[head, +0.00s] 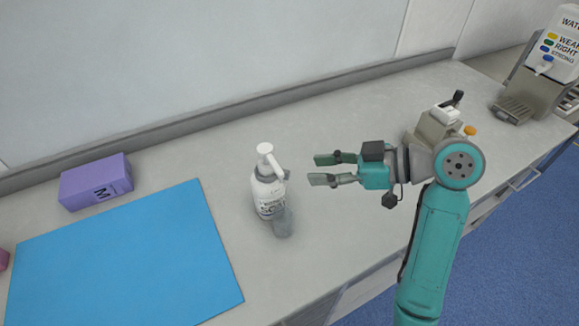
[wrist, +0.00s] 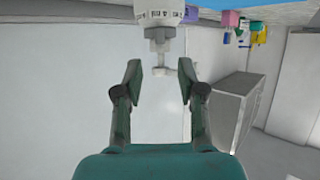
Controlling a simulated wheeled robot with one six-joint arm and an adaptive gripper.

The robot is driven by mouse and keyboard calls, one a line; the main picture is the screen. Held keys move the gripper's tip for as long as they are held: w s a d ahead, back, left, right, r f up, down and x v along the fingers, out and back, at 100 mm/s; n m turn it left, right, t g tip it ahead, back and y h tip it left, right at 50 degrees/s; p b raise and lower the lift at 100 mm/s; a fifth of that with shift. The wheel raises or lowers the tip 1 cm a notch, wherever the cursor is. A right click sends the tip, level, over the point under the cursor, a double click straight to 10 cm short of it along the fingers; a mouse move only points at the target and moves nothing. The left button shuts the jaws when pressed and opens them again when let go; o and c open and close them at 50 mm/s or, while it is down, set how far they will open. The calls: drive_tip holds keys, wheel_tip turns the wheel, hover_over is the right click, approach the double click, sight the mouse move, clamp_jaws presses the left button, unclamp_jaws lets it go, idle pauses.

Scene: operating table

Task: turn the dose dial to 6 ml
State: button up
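A white pump bottle (head: 268,195) with dark lettering stands upright on the counter, its white pump head (head: 265,149) on top. A grey collar (head: 259,172) sits at its neck; I cannot read any dose number on it. My gripper (head: 318,170) is open and empty, to the right of the bottle, its fingers pointing at the neck and pump. In the wrist view the picture is upside down: the bottle (wrist: 160,11) is at the top, and its grey neck part (wrist: 157,33) and pump lie beyond my open fingers (wrist: 160,78), apart from them.
A clear grey cup (head: 283,224) stands right in front of the bottle. A blue mat (head: 125,262) and purple box (head: 97,182) lie to the left. A beige device (head: 432,128) stands behind my wrist, and a dispenser (head: 545,65) at far right. The counter behind the bottle is clear.

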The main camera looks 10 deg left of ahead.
sight(287, 171)
drive_tip(key=x, duration=0.7)
drive_tip(key=shift+a+f, duration=0.1)
drive_tip(key=shift+a, duration=0.1)
clamp_jaws()
